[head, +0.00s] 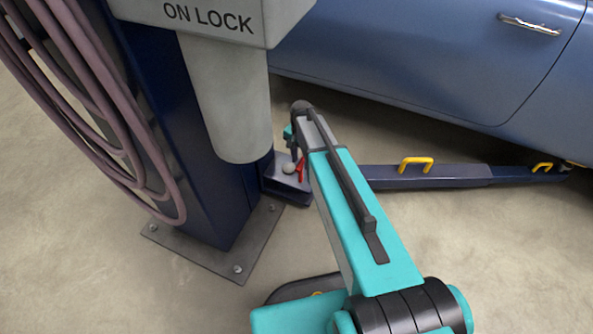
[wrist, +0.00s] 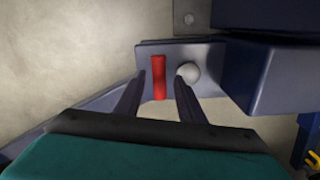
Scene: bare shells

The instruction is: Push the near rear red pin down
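The red pin (head: 301,169) stands on the dark blue block at the foot of the lift column, beside a pale round knob (head: 289,168). In the wrist view the red pin (wrist: 159,78) appears as an upright red bar between my fingers, with the knob (wrist: 188,73) to its right, by the right fingertip. My gripper (wrist: 161,80) is open, its two dark fingers apart on either side of the pin. Whether they touch it I cannot tell. In the head view my arm's end hides part of the block, and the fingers are hardly visible.
The blue lift column (head: 180,130) with its base plate (head: 215,255) and hanging hoses (head: 95,110) stands left. A low lift arm (head: 430,178) with yellow handles runs right, under the blue car (head: 430,50). A grey cylinder (head: 228,100) hangs beside the column. Floor in front is clear.

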